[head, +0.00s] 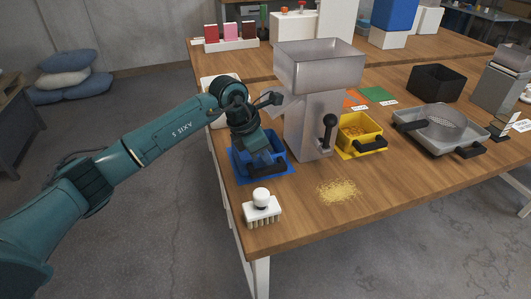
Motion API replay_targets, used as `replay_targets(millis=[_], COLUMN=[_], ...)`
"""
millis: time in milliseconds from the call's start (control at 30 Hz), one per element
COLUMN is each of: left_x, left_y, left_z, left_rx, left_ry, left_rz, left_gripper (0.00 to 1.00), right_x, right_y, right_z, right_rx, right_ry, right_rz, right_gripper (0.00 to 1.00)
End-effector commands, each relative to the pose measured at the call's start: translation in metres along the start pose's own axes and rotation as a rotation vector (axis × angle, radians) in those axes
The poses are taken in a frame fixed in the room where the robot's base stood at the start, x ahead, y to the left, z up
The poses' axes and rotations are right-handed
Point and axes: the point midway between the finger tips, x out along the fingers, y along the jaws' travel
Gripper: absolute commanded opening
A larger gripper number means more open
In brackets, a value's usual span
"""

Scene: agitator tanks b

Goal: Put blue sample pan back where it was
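The blue sample pan (240,166) sits on or just above a blue mat (283,177) at the near left corner of the wooden table. It is left of the grey hopper machine (307,128). A black handle (268,169) shows on its front side. My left gripper (262,156) points down at the pan, close to the handle. The wrist and pan hide the fingertips, so I cannot tell whether they hold the handle. My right gripper is not in view.
A white brush (262,210) stands near the front edge, with spilled yellow grains (338,190) to its right. A yellow pan (359,131) is right of the machine, near its black lever (328,130). A grey tray with a sieve (440,130) lies further right.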

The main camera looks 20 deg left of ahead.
Motion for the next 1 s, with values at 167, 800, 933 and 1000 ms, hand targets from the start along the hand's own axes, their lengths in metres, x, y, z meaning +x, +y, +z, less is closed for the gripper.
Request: replay_targets(millis=[167, 800, 933, 1000], left_x=[-0.001, -0.001, -0.012, -0.025], left_y=[0.000, 0.000, 0.001, 0.002], left_z=[0.001, 0.001, 0.001, 0.001], left_rx=[0.001, 0.001, 0.001, 0.002], left_ry=[-0.003, -0.002, -0.004, -0.005], left_rz=[0.001, 0.000, 0.002, 0.004], left_gripper=[0.00, 0.25, 0.25, 0.25], right_x=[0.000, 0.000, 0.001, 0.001], right_y=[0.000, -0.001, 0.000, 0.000], right_z=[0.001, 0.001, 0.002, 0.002], right_rx=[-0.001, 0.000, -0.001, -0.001], right_ry=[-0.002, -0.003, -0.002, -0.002], right_rz=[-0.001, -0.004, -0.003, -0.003], right_gripper=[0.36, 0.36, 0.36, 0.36])
